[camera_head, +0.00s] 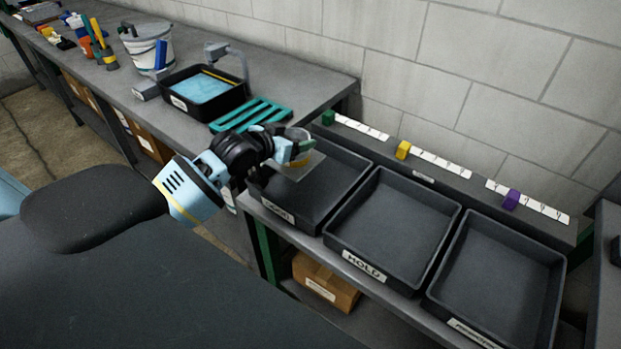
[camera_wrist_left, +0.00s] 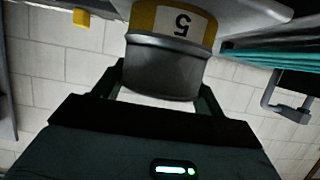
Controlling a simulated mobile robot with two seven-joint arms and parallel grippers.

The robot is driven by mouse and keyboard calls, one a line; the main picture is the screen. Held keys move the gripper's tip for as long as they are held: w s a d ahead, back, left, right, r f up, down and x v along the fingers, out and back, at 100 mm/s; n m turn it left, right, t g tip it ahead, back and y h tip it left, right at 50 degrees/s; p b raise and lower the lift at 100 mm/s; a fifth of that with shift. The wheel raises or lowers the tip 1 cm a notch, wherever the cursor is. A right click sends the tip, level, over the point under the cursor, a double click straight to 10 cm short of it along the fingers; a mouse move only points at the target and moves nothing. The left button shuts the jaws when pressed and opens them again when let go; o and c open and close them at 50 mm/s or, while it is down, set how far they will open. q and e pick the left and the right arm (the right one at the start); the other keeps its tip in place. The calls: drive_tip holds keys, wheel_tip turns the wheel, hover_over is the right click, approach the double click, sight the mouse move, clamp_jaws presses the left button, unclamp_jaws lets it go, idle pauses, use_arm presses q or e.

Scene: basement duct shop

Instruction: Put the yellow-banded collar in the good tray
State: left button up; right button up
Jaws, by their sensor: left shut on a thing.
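My left gripper (camera_head: 290,152) is over the leftmost tray, labelled GOOD (camera_head: 277,213), on the right-hand bench. It is shut on the yellow-banded collar (camera_head: 299,146). In the left wrist view the collar (camera_wrist_left: 165,60) sits between the two fingers of the left gripper (camera_wrist_left: 160,88), a grey metal ring with a yellow band and a white label with a 5. A flat translucent piece shows just below the collar; I cannot tell whether it is attached to it. The good tray looks empty apart from what the gripper hides. My right gripper is not in view.
The HOLD tray (camera_head: 390,225) and a third tray (camera_head: 498,280) stand empty to the right. Green (camera_head: 328,118), yellow (camera_head: 403,150) and purple (camera_head: 511,199) blocks sit on the ledge behind. A teal rack (camera_head: 252,115), black tub (camera_head: 205,109) and bucket (camera_head: 150,47) stand on the left bench.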

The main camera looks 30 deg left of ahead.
use_arm(q)
wheel_tip(320, 180, down, 6)
drive_tip(key=shift+r, duration=0.2)
drive_tip(key=shift+f, duration=0.2)
wheel_tip(320, 180, down, 4)
drive_tip(key=shift+r+b, duration=0.15)
drive_tip(key=shift+b, duration=0.2)
drive_tip(key=o, duration=1.4)
drive_tip(key=shift+c, duration=0.2)
